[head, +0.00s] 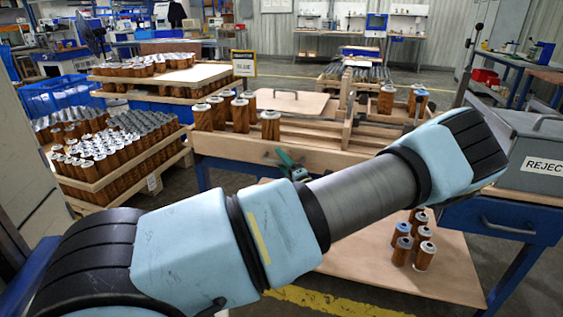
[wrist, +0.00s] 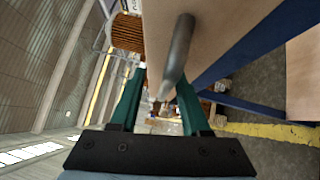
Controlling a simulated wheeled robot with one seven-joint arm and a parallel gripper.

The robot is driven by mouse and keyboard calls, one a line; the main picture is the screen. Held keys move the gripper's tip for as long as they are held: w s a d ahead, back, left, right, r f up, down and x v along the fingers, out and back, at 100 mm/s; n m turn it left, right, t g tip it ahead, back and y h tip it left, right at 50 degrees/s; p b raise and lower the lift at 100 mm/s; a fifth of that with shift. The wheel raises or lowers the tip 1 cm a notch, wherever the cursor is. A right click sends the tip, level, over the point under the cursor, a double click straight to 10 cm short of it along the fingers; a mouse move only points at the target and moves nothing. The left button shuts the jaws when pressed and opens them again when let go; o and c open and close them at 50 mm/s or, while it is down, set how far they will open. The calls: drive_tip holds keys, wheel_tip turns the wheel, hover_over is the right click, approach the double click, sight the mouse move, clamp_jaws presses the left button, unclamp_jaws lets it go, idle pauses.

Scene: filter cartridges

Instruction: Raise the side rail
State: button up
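The wooden bench has a front board (head: 235,150), which may be the side rail; I cannot tell for sure. My gripper (head: 291,165) has green fingers and is at this board, partly hidden behind my arm. In the wrist view its two fingers (wrist: 160,85) are apart. A grey metal bar (wrist: 178,50) runs along the wooden face (wrist: 235,45) and reaches the gap between the fingers. No contact with the bar is clear, and its far end is hard to make out.
Several brown cartridges (head: 270,125) stand on the bench near the gripper. More stand on the lower board (head: 360,260). A grey reject bin (head: 535,150) is at the right. Pallets of cartridges (head: 110,150) stand at the left. My arm crosses the foreground.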

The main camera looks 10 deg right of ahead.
drive_tip(key=shift+s+f, duration=0.1)
drive_tip(key=shift+s+d, duration=0.15)
drive_tip(key=shift+s, duration=0.15)
drive_tip(key=b+v, duration=0.1)
drive_tip(key=v, duration=0.9)
